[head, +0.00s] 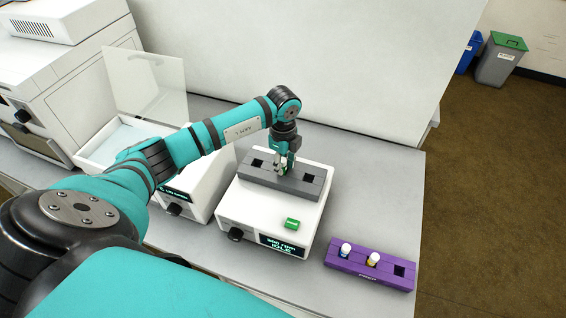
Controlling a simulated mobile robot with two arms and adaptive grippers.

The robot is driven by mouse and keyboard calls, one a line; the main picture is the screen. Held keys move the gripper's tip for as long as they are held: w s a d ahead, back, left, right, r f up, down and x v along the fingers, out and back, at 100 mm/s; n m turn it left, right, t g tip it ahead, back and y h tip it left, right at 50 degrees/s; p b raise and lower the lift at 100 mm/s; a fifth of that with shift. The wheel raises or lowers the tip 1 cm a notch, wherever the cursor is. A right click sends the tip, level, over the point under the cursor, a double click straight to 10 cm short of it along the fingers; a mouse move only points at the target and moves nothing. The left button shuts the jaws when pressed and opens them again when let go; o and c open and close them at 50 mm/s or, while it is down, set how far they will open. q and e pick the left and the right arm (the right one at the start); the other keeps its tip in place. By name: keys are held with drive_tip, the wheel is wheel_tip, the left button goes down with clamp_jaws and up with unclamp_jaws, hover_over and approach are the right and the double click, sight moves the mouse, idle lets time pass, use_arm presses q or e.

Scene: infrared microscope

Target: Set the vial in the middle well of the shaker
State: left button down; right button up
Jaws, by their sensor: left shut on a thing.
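The shaker (262,208) is a white box with a grey well block (268,181) on top, a green button and a lit display on its front. The left and right wells of the block show as dark, empty squares. My left gripper (283,168) points down over the middle of the block, at the middle well. It is shut on the vial, which is mostly hidden between the fingers. I cannot tell how deep the vial sits in the well. My right gripper is not in view.
Another white device (205,188) stands close left of the shaker.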

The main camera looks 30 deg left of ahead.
use_arm(q)
drive_tip(key=shift+f, duration=0.15)
drive_tip(key=c, duration=1)
unclamp_jaws()
drive_tip(key=shift+o, duration=0.2)
drive_tip(key=o, duration=0.4)
drive_tip(key=shift+c, duration=0.2)
drive_tip(key=shift+r+p, duration=2.3)
drive_tip(key=shift+r, duration=0.7)
